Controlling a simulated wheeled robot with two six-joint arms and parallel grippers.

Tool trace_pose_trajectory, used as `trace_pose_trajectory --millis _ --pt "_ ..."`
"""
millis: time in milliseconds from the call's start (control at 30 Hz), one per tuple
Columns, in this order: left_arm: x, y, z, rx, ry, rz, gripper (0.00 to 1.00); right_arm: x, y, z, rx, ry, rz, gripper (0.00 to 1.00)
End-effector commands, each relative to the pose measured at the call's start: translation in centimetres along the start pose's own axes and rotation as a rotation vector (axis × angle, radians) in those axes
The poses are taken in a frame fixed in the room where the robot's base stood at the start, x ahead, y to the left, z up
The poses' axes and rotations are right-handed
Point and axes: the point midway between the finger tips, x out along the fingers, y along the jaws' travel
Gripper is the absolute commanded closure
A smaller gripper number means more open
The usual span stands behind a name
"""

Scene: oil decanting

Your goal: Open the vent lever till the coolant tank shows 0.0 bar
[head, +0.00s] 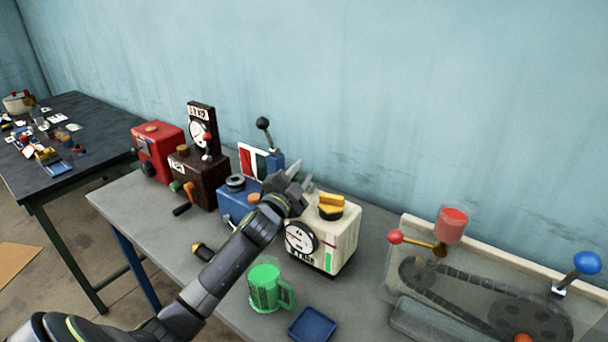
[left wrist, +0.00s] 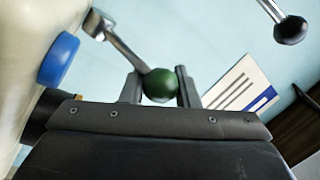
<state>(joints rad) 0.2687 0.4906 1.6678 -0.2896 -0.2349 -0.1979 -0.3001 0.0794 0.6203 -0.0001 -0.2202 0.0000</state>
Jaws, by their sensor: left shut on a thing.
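The vent lever shows in the left wrist view as a bare metal arm with a dark green ball knob (left wrist: 160,85). The lever arm slants up and left from the knob. My left gripper (left wrist: 160,88) is shut on the knob, one finger on each side. In the head view my left gripper (head: 292,182) is beside the upper left of a cream tank (head: 345,240), and the lever is mostly hidden there. The cream tank has a round dial (head: 300,237) on its front and a yellow cap on top; its reading is too small to tell. My right gripper is out of view.
A blue box (head: 234,205), a dark brown box (head: 205,185) and a red box (head: 160,150) stand left of the cream tank. A green mug (head: 265,287) and a blue tray (head: 312,323) are in front. A chain drive panel (head: 412,240) stands right.

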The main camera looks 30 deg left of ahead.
Motion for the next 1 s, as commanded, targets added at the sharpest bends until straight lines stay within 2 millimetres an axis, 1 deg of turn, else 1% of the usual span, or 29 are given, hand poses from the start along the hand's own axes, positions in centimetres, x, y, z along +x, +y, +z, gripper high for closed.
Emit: trace_pose_trajectory --millis 33,133,200,733,867,1000 --pt "-0.1 -0.1 0.4 0.011 -0.009 0.002 0.69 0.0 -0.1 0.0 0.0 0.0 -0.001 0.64" --pt "-0.1 -0.1 0.4 0.01 -0.009 0.002 0.56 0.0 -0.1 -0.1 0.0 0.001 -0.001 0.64" --pt "-0.1 -0.1 0.3 0.009 -0.009 0.002 0.5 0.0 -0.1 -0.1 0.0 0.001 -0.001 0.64" --pt "-0.2 0.1 0.3 0.005 -0.007 0.002 0.5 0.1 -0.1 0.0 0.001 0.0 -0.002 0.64" --pt "-1.2 0.2 0.4 0.005 -0.007 0.002 0.5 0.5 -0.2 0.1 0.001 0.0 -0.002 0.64" --pt "-3.3 0.2 0.3 0.006 -0.005 0.002 0.5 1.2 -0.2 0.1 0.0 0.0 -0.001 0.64"
